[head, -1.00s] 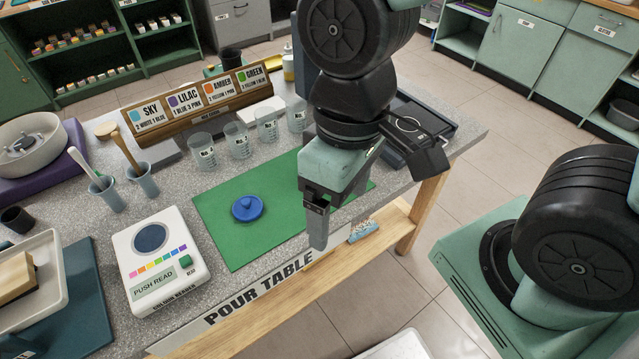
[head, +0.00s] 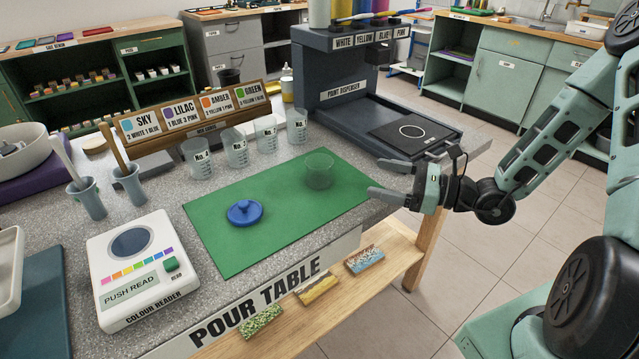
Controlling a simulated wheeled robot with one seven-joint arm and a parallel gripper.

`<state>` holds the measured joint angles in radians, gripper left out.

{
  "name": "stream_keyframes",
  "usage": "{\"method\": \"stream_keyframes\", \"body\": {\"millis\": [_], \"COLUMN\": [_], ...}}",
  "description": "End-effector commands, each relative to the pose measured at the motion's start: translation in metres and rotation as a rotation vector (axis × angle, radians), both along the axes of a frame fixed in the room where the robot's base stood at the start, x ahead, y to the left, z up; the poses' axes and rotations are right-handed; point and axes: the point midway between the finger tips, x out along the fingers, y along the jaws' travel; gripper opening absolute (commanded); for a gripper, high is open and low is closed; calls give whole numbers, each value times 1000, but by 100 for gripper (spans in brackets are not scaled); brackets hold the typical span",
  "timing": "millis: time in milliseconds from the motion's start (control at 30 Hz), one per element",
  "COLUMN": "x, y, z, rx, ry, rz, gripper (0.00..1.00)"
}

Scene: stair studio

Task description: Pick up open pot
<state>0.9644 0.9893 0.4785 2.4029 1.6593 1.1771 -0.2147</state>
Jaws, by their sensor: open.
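A small clear open pot (head: 319,173) stands upright on the right half of the green mat (head: 275,240). A blue lid with a knob (head: 244,212) lies on the mat to the left of the pot. My gripper (head: 375,178) is at the right of the mat, open and empty. Its two fingers point left toward the pot, and a gap shows between the fingertips and the pot's side. The pot is in full view.
Several numbered clear beakers (head: 236,148) stand behind the mat, before the colour recipe rack (head: 196,115). The paint dispenser (head: 350,85) stands at the back right. A colour reader (head: 140,265) is at the left. The mat's front is clear.

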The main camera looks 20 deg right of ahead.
Motion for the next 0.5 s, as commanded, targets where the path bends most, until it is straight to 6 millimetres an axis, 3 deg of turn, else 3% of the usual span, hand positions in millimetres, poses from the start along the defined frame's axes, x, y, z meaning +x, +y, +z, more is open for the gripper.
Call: {"method": "stream_keyframes", "body": {"millis": [133, 500], "x": [12, 61], "y": [-2, 55], "z": [-5, -4], "rx": [22, 20], "ry": [8, 9], "rz": [-47, -42], "gripper": [83, 83]}}
